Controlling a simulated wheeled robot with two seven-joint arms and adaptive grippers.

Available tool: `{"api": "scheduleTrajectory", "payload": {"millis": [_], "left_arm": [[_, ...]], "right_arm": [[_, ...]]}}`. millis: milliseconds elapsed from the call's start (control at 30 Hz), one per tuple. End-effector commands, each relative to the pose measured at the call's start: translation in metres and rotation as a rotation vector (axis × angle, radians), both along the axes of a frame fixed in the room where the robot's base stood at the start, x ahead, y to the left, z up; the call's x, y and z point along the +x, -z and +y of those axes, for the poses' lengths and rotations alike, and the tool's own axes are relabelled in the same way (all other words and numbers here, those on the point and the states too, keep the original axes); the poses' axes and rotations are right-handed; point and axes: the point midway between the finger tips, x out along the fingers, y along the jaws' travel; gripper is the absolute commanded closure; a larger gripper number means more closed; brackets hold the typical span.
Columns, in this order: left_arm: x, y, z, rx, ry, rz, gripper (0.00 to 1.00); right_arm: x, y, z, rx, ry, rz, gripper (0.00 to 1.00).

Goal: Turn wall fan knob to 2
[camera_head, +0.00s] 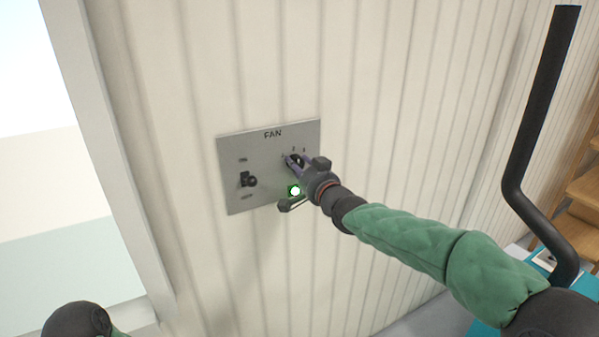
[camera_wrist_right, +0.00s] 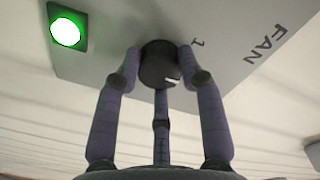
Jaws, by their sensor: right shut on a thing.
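The grey fan panel (camera_head: 267,140) is on the white wall, with FAN printed at its top. My right gripper (camera_head: 297,163) is at the panel's upper right, its fingers shut around the dark round fan knob. In the right wrist view the knob (camera_wrist_right: 160,62) sits between three purple fingers, its white pointer mark facing the lower right of the picture. A printed 1 shows beside it; the 2 is not readable in that view. In the head view the fingers mostly hide the knob, and small numerals show above it. My left gripper is not in view.
A black toggle switch (camera_head: 249,180) is at the panel's left. A lit green lamp (camera_head: 294,190) is just below the knob, and also shows in the right wrist view (camera_wrist_right: 66,31). A window opening is at the left. A black bent pole (camera_head: 530,140) stands at the right.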

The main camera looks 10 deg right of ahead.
Motion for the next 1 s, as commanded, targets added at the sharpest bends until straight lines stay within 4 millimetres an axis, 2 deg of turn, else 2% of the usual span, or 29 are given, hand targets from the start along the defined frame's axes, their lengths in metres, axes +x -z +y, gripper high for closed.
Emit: {"api": "scheduleTrajectory", "payload": {"millis": [600, 633, 700, 1000], "left_arm": [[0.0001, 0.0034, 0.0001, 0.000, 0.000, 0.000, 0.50], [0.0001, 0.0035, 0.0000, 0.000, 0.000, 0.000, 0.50], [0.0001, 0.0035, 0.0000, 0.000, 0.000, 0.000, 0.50], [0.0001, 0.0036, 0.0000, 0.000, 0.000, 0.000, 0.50]], "right_arm": [[0.0003, -0.0040, -0.0013, 0.043, 0.002, 0.007, 0.93], [0.0003, -0.0040, -0.0013, 0.043, 0.002, 0.007, 0.55], [0.0003, -0.0039, -0.0014, 0.043, 0.002, 0.007, 0.37], [0.0000, -0.0015, -0.0006, 0.042, 0.001, 0.011, 0.37]]}}
